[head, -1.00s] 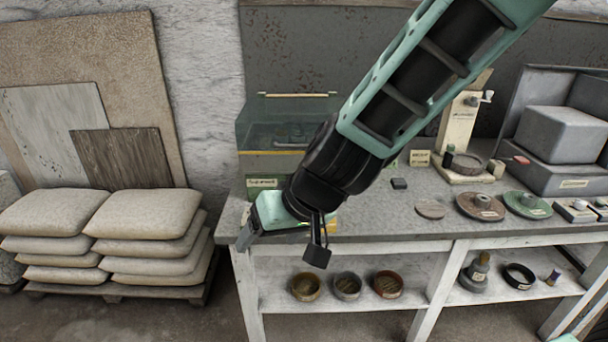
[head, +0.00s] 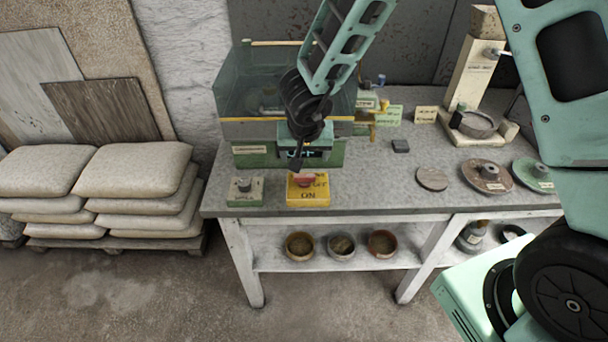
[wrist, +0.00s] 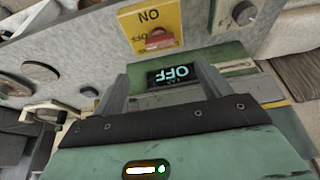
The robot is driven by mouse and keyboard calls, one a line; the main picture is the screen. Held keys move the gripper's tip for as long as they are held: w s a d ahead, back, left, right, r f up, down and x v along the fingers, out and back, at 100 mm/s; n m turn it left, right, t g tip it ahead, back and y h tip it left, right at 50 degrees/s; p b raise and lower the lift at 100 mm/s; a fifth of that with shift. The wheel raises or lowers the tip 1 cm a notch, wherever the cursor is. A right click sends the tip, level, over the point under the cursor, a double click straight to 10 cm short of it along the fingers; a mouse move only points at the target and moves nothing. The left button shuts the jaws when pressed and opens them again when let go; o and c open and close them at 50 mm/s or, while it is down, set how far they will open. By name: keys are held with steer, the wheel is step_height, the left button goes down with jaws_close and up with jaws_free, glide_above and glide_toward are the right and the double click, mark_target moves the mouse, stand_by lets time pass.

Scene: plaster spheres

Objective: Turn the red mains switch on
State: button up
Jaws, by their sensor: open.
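The red mains switch (head: 304,180) sits on a yellow box (head: 308,198) at the bench's front edge. ON shows on the near side of the box and a partly covered OFF on the far side. The red switch lies towards the OFF side; it also shows in the wrist view (wrist: 159,39). My gripper (head: 297,162) is open and empty, pointing down just behind and above the switch, apart from it as far as I can tell. In the wrist view its two fingers (wrist: 163,72) frame a lit display (wrist: 171,74) reading OFF.
A grey box with a dark knob (head: 245,189) stands left of the yellow box. A clear-sided green machine (head: 250,150) stands close behind my gripper. Round discs (head: 432,179) and a small black block (head: 401,146) lie to the right. Bare bench top lies between.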

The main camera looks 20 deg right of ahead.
mark_target(304, 175)
steer(key=b+x, duration=0.2)
steer(key=x, duration=0.9)
steer(key=shift+w+f+b, duration=0.15)
steer(key=shift+f+b, duration=0.2)
steer(key=c, duration=1)
